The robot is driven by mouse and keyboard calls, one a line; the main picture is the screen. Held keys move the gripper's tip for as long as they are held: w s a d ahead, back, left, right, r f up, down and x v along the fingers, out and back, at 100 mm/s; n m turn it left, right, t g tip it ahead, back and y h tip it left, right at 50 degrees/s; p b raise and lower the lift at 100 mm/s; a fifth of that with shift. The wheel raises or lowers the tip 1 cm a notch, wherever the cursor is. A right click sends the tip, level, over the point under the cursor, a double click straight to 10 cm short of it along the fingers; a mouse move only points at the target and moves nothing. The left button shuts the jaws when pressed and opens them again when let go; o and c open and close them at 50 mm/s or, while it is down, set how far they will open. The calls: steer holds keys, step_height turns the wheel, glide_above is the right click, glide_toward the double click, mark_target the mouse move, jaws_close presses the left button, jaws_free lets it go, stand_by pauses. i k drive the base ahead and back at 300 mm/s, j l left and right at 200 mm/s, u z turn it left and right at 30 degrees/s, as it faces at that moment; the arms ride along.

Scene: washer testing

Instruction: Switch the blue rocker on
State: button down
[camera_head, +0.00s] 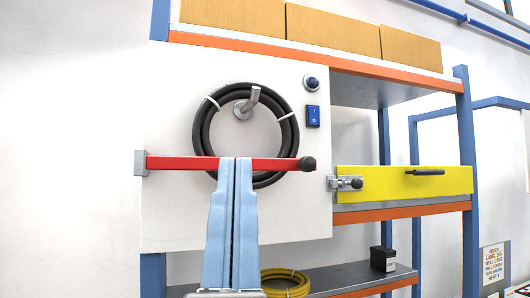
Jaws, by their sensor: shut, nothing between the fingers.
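The blue rocker (313,116) is a small blue switch with white marks on the white panel (170,105), right of the coiled black hose. Which side of it is pressed in is too small to tell. My gripper (235,160) is in the lower middle, its two light blue fingers together and pointing up, with nothing between them. Its tips overlap the red bar in the picture; I cannot tell whether they touch it. The tips are left of and lower than the rocker.
A red bar (275,164) with a black knob crosses the panel below the rocker. A black hose coil (200,135) hangs on a hook. A round dark blue knob (311,83) sits just above the rocker. A yellow drawer front (385,182) with a latch is at right.

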mark_target(313, 112)
steer(key=i+l, duration=0.35)
steer(key=i, duration=0.2)
steer(key=i+l+z, duration=0.1)
steer(key=i+l, duration=0.3)
steer(key=i, duration=0.15)
